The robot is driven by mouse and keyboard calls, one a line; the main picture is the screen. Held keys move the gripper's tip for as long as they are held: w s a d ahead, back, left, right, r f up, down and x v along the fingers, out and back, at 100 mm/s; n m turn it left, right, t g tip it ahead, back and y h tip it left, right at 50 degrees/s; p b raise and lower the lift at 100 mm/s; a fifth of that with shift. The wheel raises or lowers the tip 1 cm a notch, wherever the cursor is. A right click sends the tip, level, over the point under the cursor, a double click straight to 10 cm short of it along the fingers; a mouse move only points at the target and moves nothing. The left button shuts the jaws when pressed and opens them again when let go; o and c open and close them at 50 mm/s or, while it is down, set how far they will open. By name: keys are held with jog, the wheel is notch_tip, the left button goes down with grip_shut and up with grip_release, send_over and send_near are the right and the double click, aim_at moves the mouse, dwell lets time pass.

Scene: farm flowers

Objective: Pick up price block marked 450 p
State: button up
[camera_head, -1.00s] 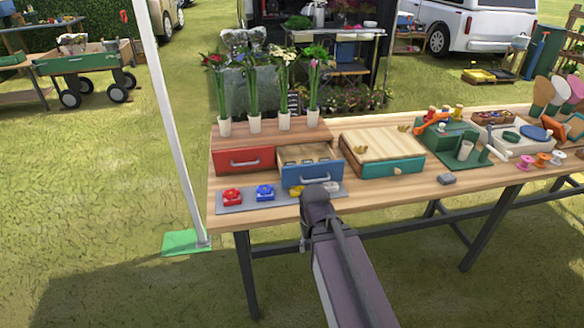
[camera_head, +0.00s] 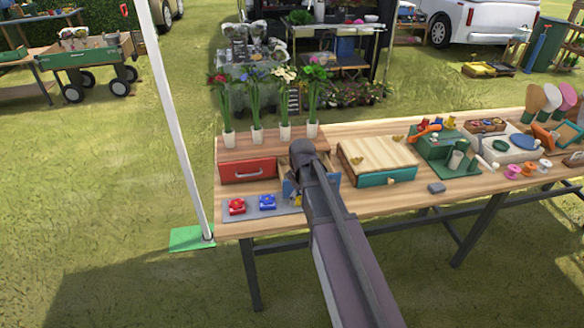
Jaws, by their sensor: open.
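I cannot read a 450 p mark on anything. The end of my arm (camera_head: 303,150) is over this drawer. My gripper's fingers cannot be made out; they are hidden by the arm. The right part of the mat is hidden too.
A closed red drawer (camera_head: 247,169) is left of the open one, with potted flowers above. A wooden case with a teal front (camera_head: 387,178) stands to the right. A small grey block (camera_head: 436,188) lies near the front edge. A white pole (camera_head: 178,130) stands left of the table.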

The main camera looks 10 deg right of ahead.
jog(key=w+r+n+p, duration=0.4)
jog(key=w+n, duration=0.1)
jog(key=w, duration=0.3)
jog(key=w+r+n+p, duration=0.3)
jog(key=w+r+n, duration=0.2)
jog(key=w, duration=0.3)
jog(key=shift+d+p, duration=0.15)
jog(key=shift+p, duration=0.2)
jog(key=shift+f, duration=0.1)
notch_tip(320, 180, down, 8)
jog(key=b, duration=0.8)
jog(key=shift+f+b, duration=0.2)
jog(key=shift+b, duration=0.15)
jog(key=shift+s+a+f+b, duration=0.1)
jog(key=shift+f+b, duration=1.2)
jog(key=shift+s+a+f+b, duration=0.1)
jog(key=shift+f+b, duration=1.2)
jog(key=shift+c, duration=0.2)
jog(key=c, duration=1)
